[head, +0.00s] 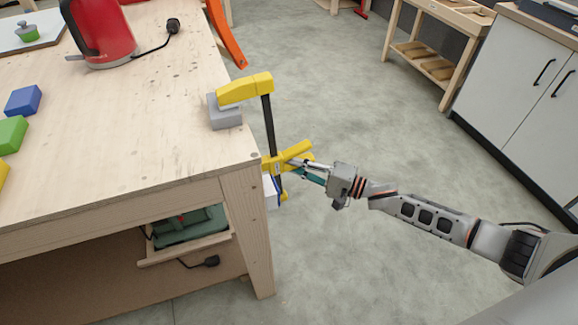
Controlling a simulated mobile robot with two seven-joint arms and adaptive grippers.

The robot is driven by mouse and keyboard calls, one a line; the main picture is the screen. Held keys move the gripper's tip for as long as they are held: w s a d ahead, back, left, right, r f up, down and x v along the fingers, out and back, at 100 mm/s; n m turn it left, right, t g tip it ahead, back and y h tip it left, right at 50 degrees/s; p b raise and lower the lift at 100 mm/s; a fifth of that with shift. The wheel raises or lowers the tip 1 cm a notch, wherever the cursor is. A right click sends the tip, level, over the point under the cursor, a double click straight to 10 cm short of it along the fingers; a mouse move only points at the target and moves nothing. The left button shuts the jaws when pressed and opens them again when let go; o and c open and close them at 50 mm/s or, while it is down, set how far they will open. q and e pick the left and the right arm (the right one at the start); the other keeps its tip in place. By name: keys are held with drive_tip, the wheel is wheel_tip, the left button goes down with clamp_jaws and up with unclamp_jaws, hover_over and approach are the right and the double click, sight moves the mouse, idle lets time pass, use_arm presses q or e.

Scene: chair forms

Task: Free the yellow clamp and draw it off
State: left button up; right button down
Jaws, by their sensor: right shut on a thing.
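The yellow clamp (245,88) sits at the right edge of the wooden workbench (130,150). Its yellow upper jaw lies over a grey block (224,112) on the bench top. Its black bar runs down outside the edge to a yellow lower part with a handle (292,151). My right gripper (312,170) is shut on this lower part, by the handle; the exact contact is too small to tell. A pale pad shows below the bench top, partly hidden by the bench leg. My left gripper is not in view.
A red kettle (103,30) and blue (23,100) and green (12,135) blocks stand on the bench. An orange curved piece (225,35) is at the far edge. A shelf below holds a green case (190,226). The floor to the right is clear before the white cabinets (515,85).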

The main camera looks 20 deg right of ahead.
sight(310, 158)
drive_tip(key=shift+d+r, duration=0.15)
drive_tip(key=shift+d, duration=1.15)
drive_tip(key=shift+w+d, duration=0.15)
drive_tip(key=shift+d, duration=0.9)
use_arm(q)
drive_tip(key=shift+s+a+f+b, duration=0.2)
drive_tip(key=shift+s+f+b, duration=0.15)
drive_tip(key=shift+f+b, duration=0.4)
use_arm(e)
drive_tip(key=d, duration=0.7)
drive_tip(key=shift+w, duration=0.1)
